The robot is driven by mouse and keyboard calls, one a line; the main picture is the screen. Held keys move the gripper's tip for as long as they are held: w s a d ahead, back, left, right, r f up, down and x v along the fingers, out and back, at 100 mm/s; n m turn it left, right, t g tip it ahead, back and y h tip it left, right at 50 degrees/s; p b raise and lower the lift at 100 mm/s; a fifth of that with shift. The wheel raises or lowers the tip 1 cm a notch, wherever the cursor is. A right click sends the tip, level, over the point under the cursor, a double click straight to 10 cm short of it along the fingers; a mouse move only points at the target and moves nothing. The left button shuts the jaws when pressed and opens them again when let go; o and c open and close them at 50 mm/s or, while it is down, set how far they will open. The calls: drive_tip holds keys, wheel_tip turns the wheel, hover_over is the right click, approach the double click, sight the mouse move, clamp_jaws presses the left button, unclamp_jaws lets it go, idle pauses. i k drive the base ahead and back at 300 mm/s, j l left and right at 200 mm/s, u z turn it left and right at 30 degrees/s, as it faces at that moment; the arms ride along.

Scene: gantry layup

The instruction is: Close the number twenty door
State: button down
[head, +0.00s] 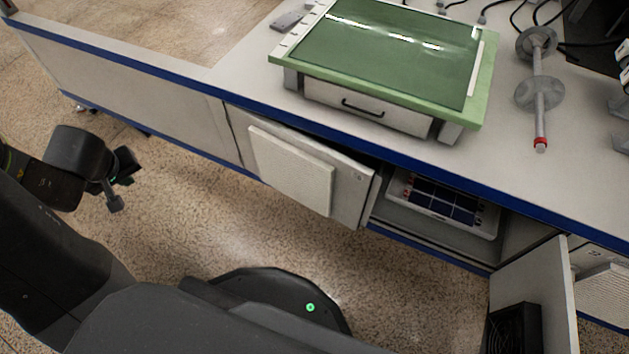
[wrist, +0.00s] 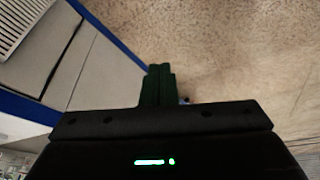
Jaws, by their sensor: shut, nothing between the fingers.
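Under the bench, a grey left door (head: 350,200) with a ribbed white panel on it stands partly open, its right edge out from the cabinet. A right door (head: 562,300) stands wide open, jutting toward me. No number twenty can be read on either door, so I cannot tell which one bears it. My gripper (head: 114,203) is shut and empty, over the floor to the left of both doors and apart from them. In the wrist view its dark fingers (wrist: 158,72) are together, with floor beyond and the bench front at left.
Inside the cabinet opening sits a white tray (head: 480,222) with dark panels. The blue-edged bench top (head: 230,80) carries a green-topped box (head: 385,45) with a drawer and a grey rod with discs (head: 541,95). The speckled floor (head: 180,235) before the bench is clear.

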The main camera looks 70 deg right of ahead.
sight(328, 182)
drive_tip(key=k+j+z, duration=0.1)
drive_tip(key=z, duration=0.2)
drive_tip(key=k+z, duration=0.35)
drive_tip(key=i+z, duration=0.1)
drive_tip(key=z, duration=1.35)
